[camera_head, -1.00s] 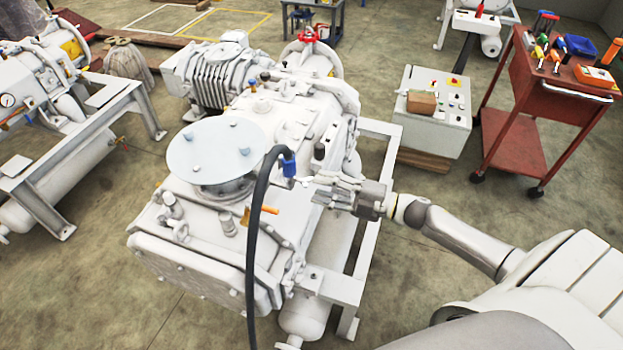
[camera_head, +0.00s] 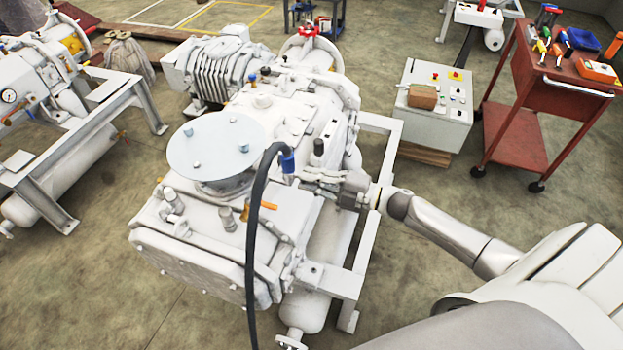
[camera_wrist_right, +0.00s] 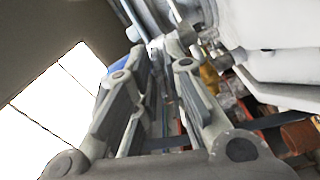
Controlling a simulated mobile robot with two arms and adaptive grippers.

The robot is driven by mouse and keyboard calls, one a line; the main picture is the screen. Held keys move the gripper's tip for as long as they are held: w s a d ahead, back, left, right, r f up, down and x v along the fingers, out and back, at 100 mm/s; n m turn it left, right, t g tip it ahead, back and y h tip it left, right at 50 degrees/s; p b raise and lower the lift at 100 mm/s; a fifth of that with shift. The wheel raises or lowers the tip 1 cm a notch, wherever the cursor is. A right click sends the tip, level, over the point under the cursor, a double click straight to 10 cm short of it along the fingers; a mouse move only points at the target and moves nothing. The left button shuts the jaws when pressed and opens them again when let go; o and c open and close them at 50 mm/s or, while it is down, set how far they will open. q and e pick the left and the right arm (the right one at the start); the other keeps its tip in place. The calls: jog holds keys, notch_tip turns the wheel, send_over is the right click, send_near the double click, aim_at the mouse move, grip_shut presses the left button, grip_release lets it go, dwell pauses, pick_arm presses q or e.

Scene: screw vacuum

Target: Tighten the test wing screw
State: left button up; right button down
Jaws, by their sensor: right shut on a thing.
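The large white vacuum pump (camera_head: 260,180) stands in the middle of the head view, with a round grey flange plate (camera_head: 216,147) on top. My right gripper (camera_head: 306,178) reaches in from the right to the pump's upper right edge, just beside the blue fitting (camera_head: 287,162) of a black hose. In the right wrist view its fingers (camera_wrist_right: 168,48) come together on a small pale metal part, which I take for the test wing screw (camera_wrist_right: 172,44). The screw is mostly hidden by the fingertips, and its turn angle cannot be seen. My left gripper is out of view.
The black hose (camera_head: 254,235) arcs down in front of the pump. An orange-handled valve (camera_head: 262,205) sits left of my fingers. A control box (camera_head: 433,108) and a red tool cart (camera_head: 540,90) stand at the right.

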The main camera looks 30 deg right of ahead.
jog(key=shift+m, duration=1.1)
jog(key=c, duration=1.4)
grip_release()
jog(key=v, duration=1.2)
jog(key=shift+s, duration=0.1)
jog(key=shift+f, duration=0.1)
